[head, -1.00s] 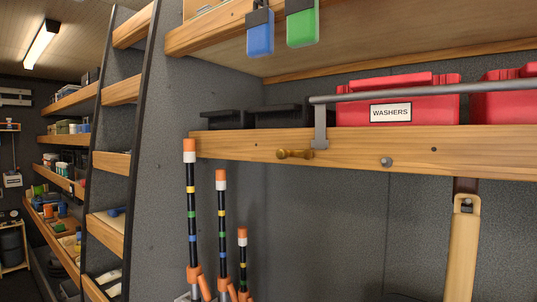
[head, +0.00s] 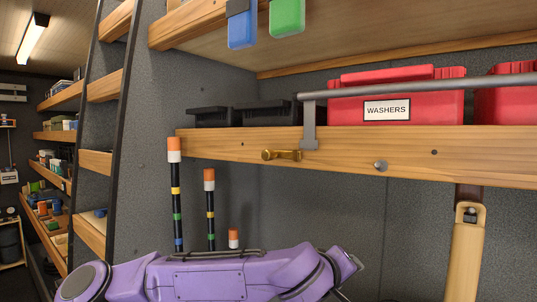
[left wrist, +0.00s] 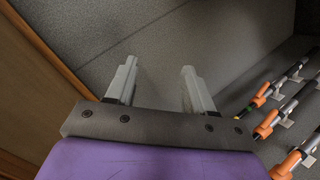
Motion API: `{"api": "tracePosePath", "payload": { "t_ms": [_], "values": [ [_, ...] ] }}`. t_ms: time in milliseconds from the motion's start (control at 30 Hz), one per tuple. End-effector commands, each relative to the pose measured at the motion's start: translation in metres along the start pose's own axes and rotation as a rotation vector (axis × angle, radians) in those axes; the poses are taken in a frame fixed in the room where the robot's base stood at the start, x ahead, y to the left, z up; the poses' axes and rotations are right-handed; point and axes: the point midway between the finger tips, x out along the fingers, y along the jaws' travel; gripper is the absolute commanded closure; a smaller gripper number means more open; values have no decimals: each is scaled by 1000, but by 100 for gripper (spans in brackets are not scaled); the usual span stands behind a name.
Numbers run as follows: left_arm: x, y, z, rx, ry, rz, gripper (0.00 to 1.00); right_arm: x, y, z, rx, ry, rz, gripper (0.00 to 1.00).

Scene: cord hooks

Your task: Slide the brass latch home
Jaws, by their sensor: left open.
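The brass latch (head: 281,155) is on the front face of the wooden shelf edge, just left of the foot of the grey rail bracket (head: 309,125). Its round knob is at its left end. A round grey stud (head: 380,166) sits on the same board to the right. My left arm crosses the bottom of the head view below the shelf; its fingers are not clear there. In the left wrist view my left gripper (left wrist: 158,85) is open and empty, with a grey wall beyond it. The latch is not seen in that view. My right gripper is not in view.
A grey rail (head: 430,87) runs along the shelf before red bins, one labelled WASHERS (head: 395,100). Banded poles with orange tips (head: 174,190) stand below; orange-gripped poles (left wrist: 275,122) show in the wrist view. A wooden handle (head: 465,250) hangs at right. Blue (head: 242,28) and green (head: 287,17) tags hang above.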

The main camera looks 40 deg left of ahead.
Motion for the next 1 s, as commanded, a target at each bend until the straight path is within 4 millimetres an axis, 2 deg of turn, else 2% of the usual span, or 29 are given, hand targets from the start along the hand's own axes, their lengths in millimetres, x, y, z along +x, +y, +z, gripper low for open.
{"api": "tracePosePath", "payload": {
  "t_ms": [33,100,200,300,400,467,533,800,1000],
  "values": [
    [-35,20,-48,-47,35,72,47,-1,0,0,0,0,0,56],
    [-86,36,-102,-81,75,164,47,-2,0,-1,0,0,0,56],
    [-154,38,-162,-111,128,278,47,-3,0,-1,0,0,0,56],
    [-203,31,-198,-125,168,358,47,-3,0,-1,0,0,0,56],
    [-228,25,-214,-126,190,399,47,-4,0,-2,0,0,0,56],
    [-231,25,-219,-126,195,408,47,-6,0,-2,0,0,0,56],
    [-226,29,-222,-125,196,408,47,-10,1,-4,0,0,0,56],
    [-172,53,-236,-123,195,404,47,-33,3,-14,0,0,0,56],
    [-145,63,-241,-122,198,407,47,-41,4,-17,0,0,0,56]
  ]
}}
